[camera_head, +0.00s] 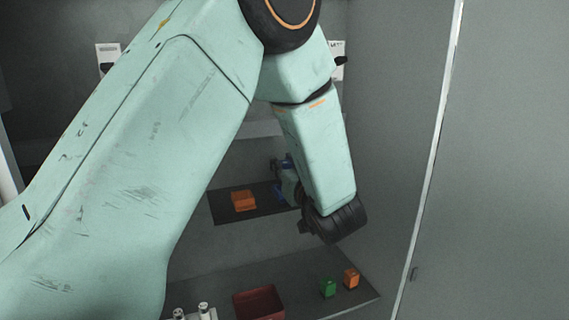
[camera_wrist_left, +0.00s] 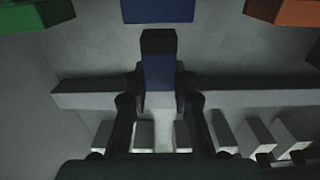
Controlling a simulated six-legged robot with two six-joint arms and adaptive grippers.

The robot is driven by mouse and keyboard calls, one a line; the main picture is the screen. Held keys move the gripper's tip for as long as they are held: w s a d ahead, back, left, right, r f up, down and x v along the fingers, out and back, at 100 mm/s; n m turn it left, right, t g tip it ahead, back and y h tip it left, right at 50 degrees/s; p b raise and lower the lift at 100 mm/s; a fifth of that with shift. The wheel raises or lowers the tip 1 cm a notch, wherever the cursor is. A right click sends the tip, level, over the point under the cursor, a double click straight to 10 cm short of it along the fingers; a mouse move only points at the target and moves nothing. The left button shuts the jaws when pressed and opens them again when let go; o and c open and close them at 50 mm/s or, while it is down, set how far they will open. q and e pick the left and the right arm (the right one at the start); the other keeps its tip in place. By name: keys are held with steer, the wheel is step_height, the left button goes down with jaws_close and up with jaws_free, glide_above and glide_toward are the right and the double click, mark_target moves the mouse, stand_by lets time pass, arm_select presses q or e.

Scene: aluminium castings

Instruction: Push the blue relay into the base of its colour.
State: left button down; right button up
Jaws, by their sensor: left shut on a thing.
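My left gripper (camera_wrist_left: 159,80) is shut on the blue relay (camera_wrist_left: 158,68) in the left wrist view, with one dark finger on each side. The relay has a dark end face and blue sides. The blue base (camera_wrist_left: 158,10) is at the top edge of that view, in line with the relay. A narrow gap shows between them in the picture; the true distance is unclear. In the head view my left forearm and wrist hide most of the gripper, and a small blue patch shows beside it by the dark panel (camera_head: 225,207). My right gripper is not in view.
An orange base (camera_head: 243,201) is on the dark panel; it also shows in the left wrist view (camera_wrist_left: 285,12), opposite a green base (camera_wrist_left: 35,15). On the shelf (camera_head: 300,268) below are a dark red tray (camera_head: 258,303), a green relay (camera_head: 327,287) and an orange relay (camera_head: 351,278).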

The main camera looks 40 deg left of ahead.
arm_select(q)
steer(key=shift+w+a, duration=0.1)
steer(key=shift+d+r, duration=0.15)
steer(key=shift+d, duration=0.05)
steer(key=shift+a, duration=0.15)
stand_by(0.3)
steer(key=shift+s+d+p, duration=0.2)
steer(key=shift+p, duration=0.15)
steer(key=shift+w+a, duration=0.15)
stand_by(0.4)
steer(key=shift+f, duration=0.3)
steer(key=shift+f+b, duration=0.75)
steer(key=shift+f, duration=0.35)
